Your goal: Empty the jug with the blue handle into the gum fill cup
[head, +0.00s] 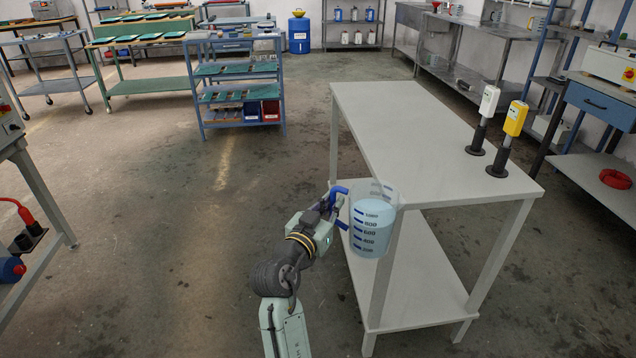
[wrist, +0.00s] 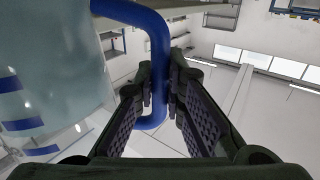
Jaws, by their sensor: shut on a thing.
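The jug (head: 372,228) is clear with blue measuring marks and holds a pale blue liquid. It stands upright in the air at the left front edge of the grey table. Its blue handle (head: 338,192) points left, toward my gripper (head: 331,204). My gripper is shut on the blue handle. In the wrist view the handle (wrist: 156,60) runs down between the two fingers of my gripper (wrist: 160,95), and the jug's wall (wrist: 50,70) fills the left side. I cannot make out the gum fill cup in either view.
The grey table (head: 420,130) has a mostly bare top. A white-headed device (head: 489,100) and a yellow-headed device (head: 516,118) stand on black bases at its right end. A blue shelf rack (head: 238,90) is at the back. The floor on the left is open.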

